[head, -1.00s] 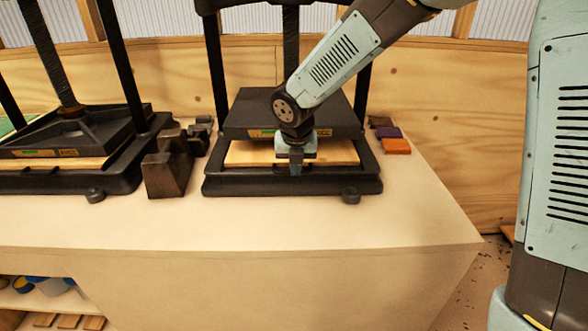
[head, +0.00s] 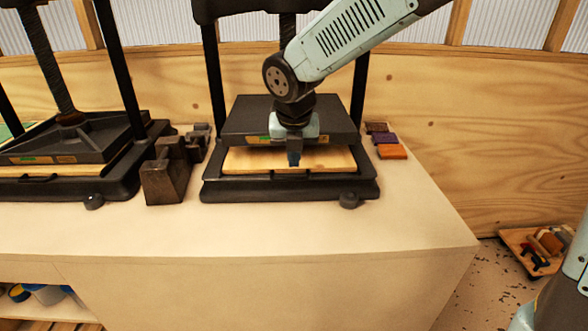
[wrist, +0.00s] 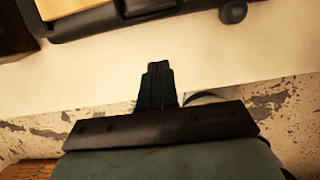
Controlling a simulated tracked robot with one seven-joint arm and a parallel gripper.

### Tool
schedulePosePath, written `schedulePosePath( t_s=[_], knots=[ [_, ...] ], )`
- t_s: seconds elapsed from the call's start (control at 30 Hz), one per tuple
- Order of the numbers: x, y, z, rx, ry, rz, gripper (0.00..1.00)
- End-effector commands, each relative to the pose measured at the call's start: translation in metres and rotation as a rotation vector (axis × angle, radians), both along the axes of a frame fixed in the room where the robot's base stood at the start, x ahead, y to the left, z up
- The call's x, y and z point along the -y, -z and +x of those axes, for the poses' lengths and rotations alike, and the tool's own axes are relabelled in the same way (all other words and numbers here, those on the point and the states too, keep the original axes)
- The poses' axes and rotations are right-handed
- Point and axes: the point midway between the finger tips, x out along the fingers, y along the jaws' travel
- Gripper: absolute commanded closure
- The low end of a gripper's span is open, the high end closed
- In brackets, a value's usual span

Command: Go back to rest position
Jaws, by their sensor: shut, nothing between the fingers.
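My gripper (head: 294,158) is in front of the middle press (head: 290,184) in the head view, overlapping its wooden board (head: 240,159). The fingers are closed together and hold nothing. In the wrist view my shut gripper (wrist: 156,68) shows against the pale bench top, with the dark edge of a press at the top. I cannot tell how far the fingertips are from the board or the bench.
Another press (head: 70,187) stands at the left, with dark metal blocks (head: 166,182) between the two. An orange block (head: 391,152) and a purple block (head: 384,138) lie right of the middle press. The bench front (head: 330,225) is clear. A wooden tray (head: 520,240) sits on the floor.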

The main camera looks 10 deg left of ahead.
Motion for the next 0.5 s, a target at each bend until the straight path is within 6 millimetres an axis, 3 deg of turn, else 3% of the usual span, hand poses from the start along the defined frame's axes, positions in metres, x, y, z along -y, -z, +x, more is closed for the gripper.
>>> schedulePosePath(
  t_s=[0.27,0.37,0.5],
  knots=[
    [0.007,-0.020,-0.004,0.001,0.038,0.008,1.00],
    [0.025,-0.028,-0.002,0.007,0.158,0.037,1.00],
    [0.070,-0.044,0.001,0.017,0.465,0.117,1.00]
  ],
)
